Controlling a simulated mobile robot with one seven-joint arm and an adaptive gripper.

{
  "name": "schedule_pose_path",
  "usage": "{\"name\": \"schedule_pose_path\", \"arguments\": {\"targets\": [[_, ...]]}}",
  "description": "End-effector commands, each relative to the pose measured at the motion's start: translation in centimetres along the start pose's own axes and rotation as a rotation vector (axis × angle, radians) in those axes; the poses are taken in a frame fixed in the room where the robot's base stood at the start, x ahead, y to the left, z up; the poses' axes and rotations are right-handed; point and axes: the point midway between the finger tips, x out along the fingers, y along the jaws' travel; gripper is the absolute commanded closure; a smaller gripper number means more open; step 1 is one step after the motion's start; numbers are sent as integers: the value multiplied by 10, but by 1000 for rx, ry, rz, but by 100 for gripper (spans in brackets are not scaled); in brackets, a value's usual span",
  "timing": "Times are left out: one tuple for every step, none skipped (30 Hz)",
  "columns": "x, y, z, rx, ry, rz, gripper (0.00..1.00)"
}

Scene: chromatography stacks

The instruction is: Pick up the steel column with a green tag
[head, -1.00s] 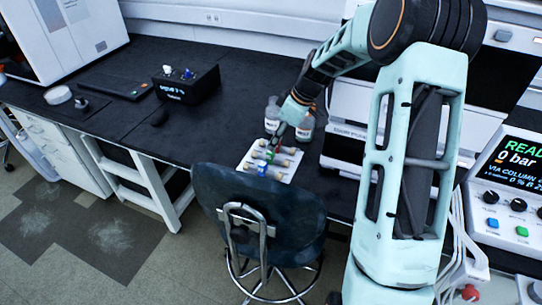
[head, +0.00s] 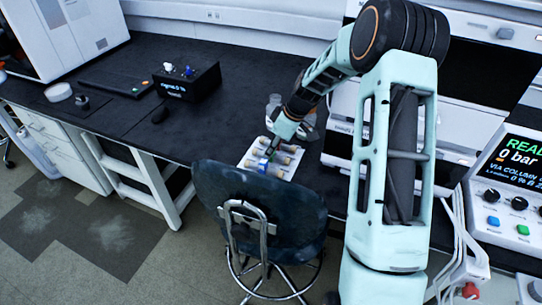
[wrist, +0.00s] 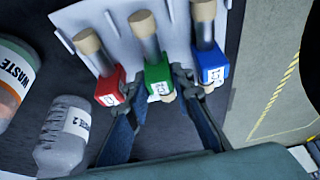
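The steel column with a green tag (wrist: 157,77) lies in the middle of a white rack (wrist: 116,22) in the wrist view, with a tan cap at its upper end. A red-tagged column (wrist: 107,87) lies to its left and a blue-tagged column (wrist: 212,62) to its right. My gripper (wrist: 159,82) is open, with one finger on each side of the green tag. I cannot tell whether either finger touches it. In the head view my gripper (head: 272,150) is down at the rack (head: 247,163) and hides part of the columns.
A bottle marked WASTE (wrist: 14,72) and another labelled bottle (wrist: 65,135) stand left of the rack in the wrist view. A chair (head: 258,205) stands in front of the bench. A black box (head: 187,80) sits further left, with clear bench top (head: 225,110) between.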

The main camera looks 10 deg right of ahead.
Motion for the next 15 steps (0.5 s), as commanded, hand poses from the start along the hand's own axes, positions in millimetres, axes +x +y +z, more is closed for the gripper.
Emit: {"name": "schedule_pose_path", "arguments": {"targets": [[0, 0, 0, 0, 0, 0, 97], [0, 0, 0, 0, 0, 0, 100], [0, 0, 0, 0, 0, 0, 100], [0, 0, 0, 0, 0, 1, 100], [0, 0, 0, 0, 0, 1, 100], [0, 0, 0, 0, 0, 1, 100], [0, 0, 0, 0, 0, 1, 100], [0, 0, 0, 0, 0, 1, 100], [-1, 0, 0, 0, 0, 1, 100], [-1, 0, -1, 0, 0, 1, 100], [-2, 0, -1, 0, 1, 1, 100], [-3, 0, -1, 0, 1, 1, 100], [-4, 0, -2, 0, 1, 1, 100], [-6, 0, -3, -1, 1, 1, 100], [-8, 1, -4, -1, 1, 1, 100]]}}
